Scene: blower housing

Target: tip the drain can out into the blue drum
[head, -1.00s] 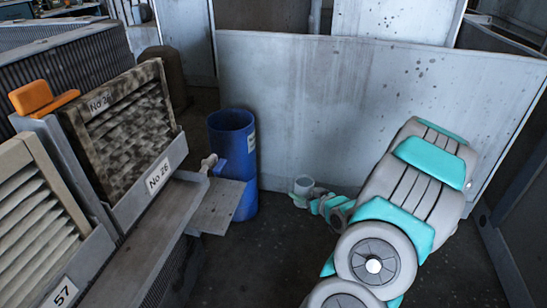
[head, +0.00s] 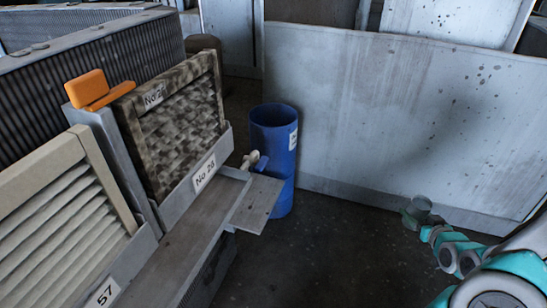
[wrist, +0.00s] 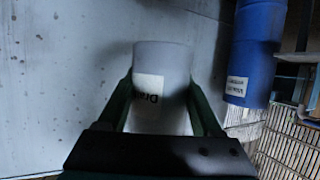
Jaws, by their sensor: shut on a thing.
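The drain can (head: 421,203) is small and pale grey, and it is in my gripper (head: 410,216) at the right of the head view. In the wrist view, the can (wrist: 160,60) sits between the two dark green fingers of my gripper (wrist: 161,92), with a partly hidden label starting "Dr". It looks roughly upright; its contents are not visible. The blue drum (head: 272,135) stands on the floor left of the can, clearly apart from it. Its top is open. The drum (wrist: 256,50) is also at the upper right of the wrist view.
A housing with slatted panels (head: 60,220) and a dirty filter (head: 180,125) fills the left. A grey wall panel (head: 400,110) stands behind. Dark floor (head: 330,250) between is clear.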

